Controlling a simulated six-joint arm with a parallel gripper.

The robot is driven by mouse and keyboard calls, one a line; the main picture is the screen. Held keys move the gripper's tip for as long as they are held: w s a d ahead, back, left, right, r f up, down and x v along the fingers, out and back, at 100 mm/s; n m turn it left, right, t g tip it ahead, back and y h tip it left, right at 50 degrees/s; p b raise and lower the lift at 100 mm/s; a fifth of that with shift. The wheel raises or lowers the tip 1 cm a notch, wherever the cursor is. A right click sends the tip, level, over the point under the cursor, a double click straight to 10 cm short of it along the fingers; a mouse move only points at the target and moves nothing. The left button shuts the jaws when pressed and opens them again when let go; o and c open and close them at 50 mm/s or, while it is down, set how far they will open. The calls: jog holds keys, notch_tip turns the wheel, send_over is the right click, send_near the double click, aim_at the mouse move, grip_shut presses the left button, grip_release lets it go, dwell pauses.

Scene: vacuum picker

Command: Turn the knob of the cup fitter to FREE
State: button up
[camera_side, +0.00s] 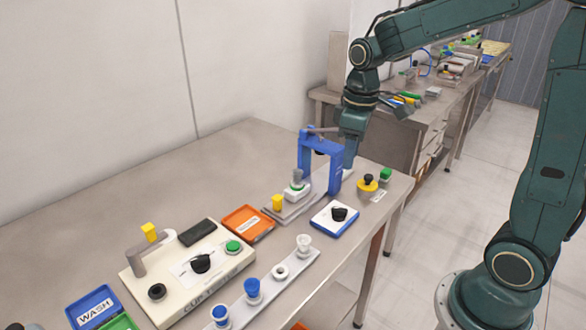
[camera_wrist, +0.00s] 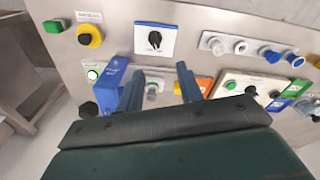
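The cup fitter (camera_side: 222,248) is a cream box on the bench, at the lower left in the side view. Its black knob (camera_side: 201,263) sits on a white label with a green button beside it; the label's words are too small to read. In the wrist view the cup fitter (camera_wrist: 232,79) is at the right, with its knob (camera_wrist: 250,91) small. My gripper (camera_wrist: 160,71) is open and empty, its two fingers apart. In the side view my gripper (camera_side: 349,160) is beside the blue frame, well away from the cup fitter.
A blue arch frame (camera_side: 335,160) stands between my gripper and the cup fitter. A blue-edged plate with another black knob (camera_side: 339,214), a yellow-and-black button (camera_side: 368,182), an orange tray (camera_side: 248,222) and a rack of cups (camera_side: 265,290) are nearby.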

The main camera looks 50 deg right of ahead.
aim_at(340, 208)
jog(key=w+f, duration=0.1)
jog(key=w+d+f, duration=0.1)
jog(key=shift+d+f+n+g, duration=0.2)
jog(key=shift+f+n+g, duration=0.15)
jog(key=shift+n+g, duration=0.05)
jog(key=shift+f, duration=0.15)
notch_tip(340, 208, down, 14)
jog(key=shift+r, duration=0.25)
dwell(0.4)
grip_shut()
